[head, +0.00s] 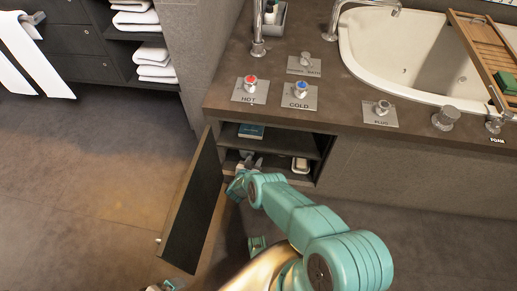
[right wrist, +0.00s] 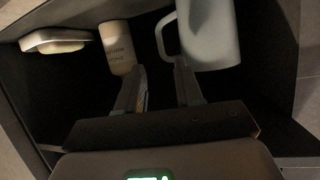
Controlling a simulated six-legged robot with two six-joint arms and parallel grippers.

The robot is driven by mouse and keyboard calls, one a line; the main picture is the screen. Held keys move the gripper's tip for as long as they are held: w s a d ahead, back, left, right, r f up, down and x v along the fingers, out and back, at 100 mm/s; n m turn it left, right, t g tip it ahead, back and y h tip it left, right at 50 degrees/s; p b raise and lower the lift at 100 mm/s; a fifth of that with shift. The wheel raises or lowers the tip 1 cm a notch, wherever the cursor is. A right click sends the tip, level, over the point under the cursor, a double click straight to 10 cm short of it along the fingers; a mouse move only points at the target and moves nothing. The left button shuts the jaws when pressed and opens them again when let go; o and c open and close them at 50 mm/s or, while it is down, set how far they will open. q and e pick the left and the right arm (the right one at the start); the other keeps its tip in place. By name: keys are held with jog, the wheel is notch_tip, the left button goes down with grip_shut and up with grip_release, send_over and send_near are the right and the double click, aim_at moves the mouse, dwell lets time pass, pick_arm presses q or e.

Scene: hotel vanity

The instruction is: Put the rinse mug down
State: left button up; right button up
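The rinse mug (right wrist: 208,32) is pale grey-white with a loop handle (right wrist: 160,36). It shows at the top of the right wrist view, inside the dark cupboard. My right gripper (right wrist: 160,66) has its two fingers apart, with the handle at the gap between the tips. The right finger's tip is close to the mug's side; I cannot tell if they touch. In the head view my right gripper (head: 243,168) reaches into the open cupboard's lower compartment, where the mug is mostly hidden. I cannot make out my left gripper.
A beige labelled tumbler (right wrist: 117,47) stands beside the mug. A white soap dish (head: 300,165) lies to the right in the head view. A dark teal box (head: 251,131) lies on the shelf above. The cupboard door (head: 192,208) hangs open at left.

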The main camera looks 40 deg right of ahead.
jog(key=s+a+r+n+g+y+p, duration=0.1)
jog(key=s+a+r+n+y, duration=0.3)
jog(key=a, duration=0.6)
jog(key=s+a+n+y, duration=0.3)
jog(key=s+a+y, duration=0.35)
jog(key=a, duration=0.45)
jog(key=s+a+r+n+g+y, duration=0.2)
jog(key=s+a+r, duration=0.2)
jog(key=s+r, duration=0.3)
jog(key=s+a+r+n+g+y, duration=0.1)
jog(key=s+a+r+g+y, duration=0.1)
jog(key=s+r, duration=0.6)
notch_tip(320, 180, up, 2)
jog(key=shift+a+r+n+g+y, duration=0.1)
jog(key=shift+a+n+g+y, duration=0.45)
jog(key=shift+a, duration=0.65)
